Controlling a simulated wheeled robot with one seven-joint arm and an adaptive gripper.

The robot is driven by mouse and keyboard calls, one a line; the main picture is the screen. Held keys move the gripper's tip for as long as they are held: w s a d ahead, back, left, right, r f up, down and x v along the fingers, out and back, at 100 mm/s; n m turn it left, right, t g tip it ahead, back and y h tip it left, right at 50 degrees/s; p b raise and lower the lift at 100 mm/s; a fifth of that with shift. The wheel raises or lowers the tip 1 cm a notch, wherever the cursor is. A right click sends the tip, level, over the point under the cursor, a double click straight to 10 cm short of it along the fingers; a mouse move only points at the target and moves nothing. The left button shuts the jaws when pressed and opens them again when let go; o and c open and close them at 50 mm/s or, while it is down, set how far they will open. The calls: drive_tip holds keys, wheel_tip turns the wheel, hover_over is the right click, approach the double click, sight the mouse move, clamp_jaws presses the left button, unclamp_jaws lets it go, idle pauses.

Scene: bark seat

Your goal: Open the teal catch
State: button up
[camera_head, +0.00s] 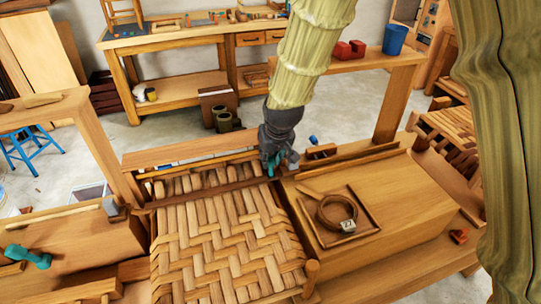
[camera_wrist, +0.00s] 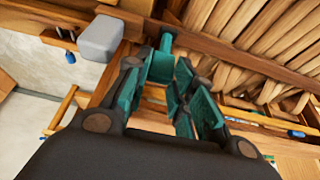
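A teal piece that looks like the catch (camera_wrist: 166,42) shows in the wrist view, against the dark wooden rail beside the woven seat. My gripper (camera_wrist: 165,72) has teal fingers of nearly the same colour. Its fingertips are close around the lower end of this piece. I cannot tell whether they touch or grip it. In the head view my gripper (camera_head: 279,164) points down at the rail by the seat's far right corner. It hides the catch there.
The woven seat (camera_head: 220,235) lies in front of my gripper. A wooden box (camera_head: 390,205) with a belt-like ring (camera_head: 337,213) stands to the right. A grey block (camera_head: 111,207) is on the left. A separate teal object (camera_head: 30,257) lies far left. A blue knob (camera_head: 313,140) is near my gripper.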

drive_tip(key=shift+c, duration=0.6)
drive_tip(key=shift+w+r+p, duration=0.2)
drive_tip(key=shift+p, duration=0.5)
drive_tip(key=shift+w+a+f+g+p, duration=0.2)
drive_tip(key=shift+w+g+p, duration=0.1)
drive_tip(key=shift+g+p, duration=0.35)
drive_tip(key=o, duration=1)
drive_tip(key=v, duration=1.2)
drive_tip(key=shift+a, duration=0.15)
